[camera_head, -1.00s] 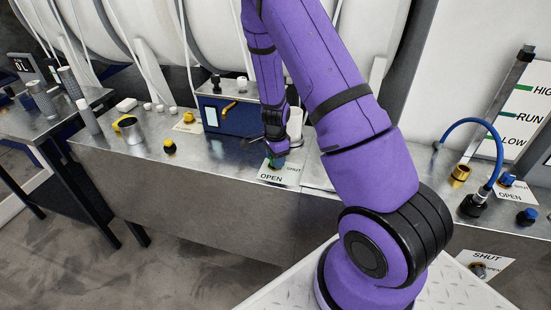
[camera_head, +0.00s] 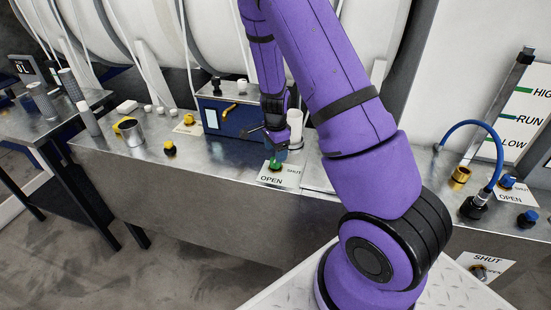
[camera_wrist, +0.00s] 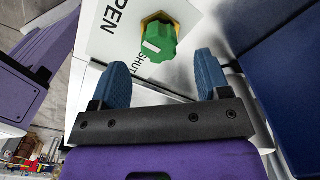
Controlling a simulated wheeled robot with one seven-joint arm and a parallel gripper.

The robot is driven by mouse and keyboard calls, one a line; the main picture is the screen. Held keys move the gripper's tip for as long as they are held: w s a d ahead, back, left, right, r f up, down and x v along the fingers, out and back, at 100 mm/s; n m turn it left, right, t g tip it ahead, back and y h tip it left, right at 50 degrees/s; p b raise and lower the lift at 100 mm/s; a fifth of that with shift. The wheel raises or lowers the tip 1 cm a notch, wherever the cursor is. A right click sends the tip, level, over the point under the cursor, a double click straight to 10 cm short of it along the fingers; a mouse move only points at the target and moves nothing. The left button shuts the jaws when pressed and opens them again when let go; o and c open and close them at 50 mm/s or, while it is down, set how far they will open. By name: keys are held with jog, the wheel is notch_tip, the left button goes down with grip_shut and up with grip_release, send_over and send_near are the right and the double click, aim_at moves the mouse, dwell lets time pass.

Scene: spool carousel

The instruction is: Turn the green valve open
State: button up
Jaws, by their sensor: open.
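The green valve (camera_head: 275,163) is a small knob on a white plate lettered OPEN and SHUT, on the metal counter. In the wrist view the green valve (camera_wrist: 160,40) is a ribbed knob on a brass base, with a white mark on its side nearer the lettering. My gripper (camera_head: 281,151) is just above the valve in the head view. In the wrist view my gripper (camera_wrist: 163,70) is open, its two blue fingers apart and empty. The knob shows beyond the fingertips, roughly in line with the gap, not clasped.
A blue box (camera_head: 236,119) with a yellow handle stands behind the valve, and a white cylinder (camera_head: 295,124) is close to my gripper. A metal cup (camera_head: 132,133) and a yellow knob (camera_head: 169,148) are to the left. A blue hose (camera_head: 464,122) arches at the right.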

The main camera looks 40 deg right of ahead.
notch_tip(320, 180, up, 6)
jog(key=shift+r, duration=0.15)
dwell(0.6)
jog(key=s+a+r+n+t+y, duration=0.1)
jog(key=s+a+r+n, duration=0.35)
jog(key=r, duration=0.55)
jog(key=s+a+r+n+t+y, duration=0.1)
jog(key=s+a+r+n, duration=0.35)
jog(key=r, duration=0.55)
jog(key=s+a+r+n+t+h, duration=0.1)
jog(key=s+a+r+n, duration=0.1)
jog(key=s+r+n, duration=0.3)
jog(key=s+a+r+n+t+h, duration=0.1)
jog(key=s+r+n, duration=0.4)
jog(key=s, duration=0.7)
jog(key=shift+s+a+r+n+t, duration=0.3)
jog(key=shift+a+r+t, duration=0.1)
jog(key=shift+a+t, duration=0.15)
jog(key=shift+w, duration=0.1)
jog(key=shift+c, duration=0.5)
